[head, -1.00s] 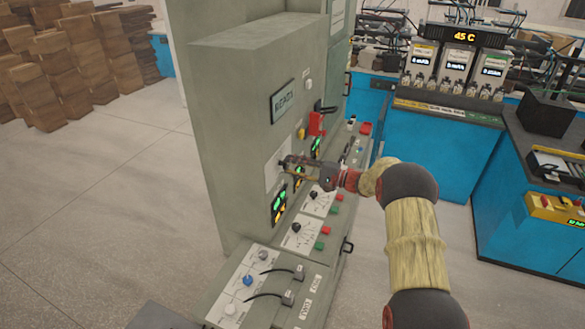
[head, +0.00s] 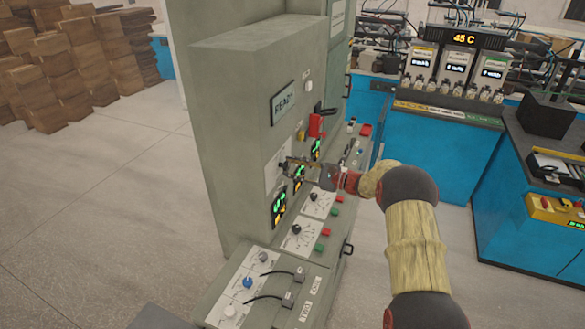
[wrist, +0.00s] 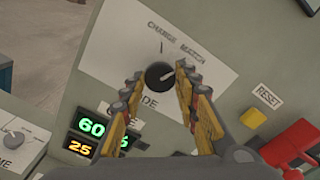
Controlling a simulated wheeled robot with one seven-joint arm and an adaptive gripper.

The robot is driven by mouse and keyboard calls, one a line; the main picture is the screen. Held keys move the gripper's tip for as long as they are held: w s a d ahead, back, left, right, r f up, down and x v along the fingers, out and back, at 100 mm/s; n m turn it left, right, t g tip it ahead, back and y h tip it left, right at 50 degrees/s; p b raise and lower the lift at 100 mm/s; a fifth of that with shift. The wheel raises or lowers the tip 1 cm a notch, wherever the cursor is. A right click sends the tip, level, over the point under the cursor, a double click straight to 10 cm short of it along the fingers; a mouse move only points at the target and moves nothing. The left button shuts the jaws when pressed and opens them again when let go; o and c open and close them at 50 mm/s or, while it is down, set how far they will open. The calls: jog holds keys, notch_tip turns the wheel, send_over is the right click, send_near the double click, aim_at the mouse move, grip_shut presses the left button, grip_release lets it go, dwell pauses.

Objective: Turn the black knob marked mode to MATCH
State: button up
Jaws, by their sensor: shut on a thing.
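The black mode knob (wrist: 158,75) sits on a white plate (wrist: 110,42) on the grey cabinet's upright face. CHARGE and MATCH are printed above and to its upper right; MODE below is partly hidden by a finger. A pale mark on the knob seems to point right and slightly up, towards MATCH, but it is small. My gripper (wrist: 159,73) is shut on the knob, one fingertip on each side.
A yellow RESET button (wrist: 253,117) and a red handle (wrist: 295,145) lie right of the knob. Green and orange readouts (head: 279,206) and a lower ledge of smaller knobs (head: 297,229) sit below. A display (head: 283,103) reads READY.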

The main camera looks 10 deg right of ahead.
jog(key=shift+m, duration=0.7)
jog(key=o, duration=1.2)
jog(key=v, duration=1.2)
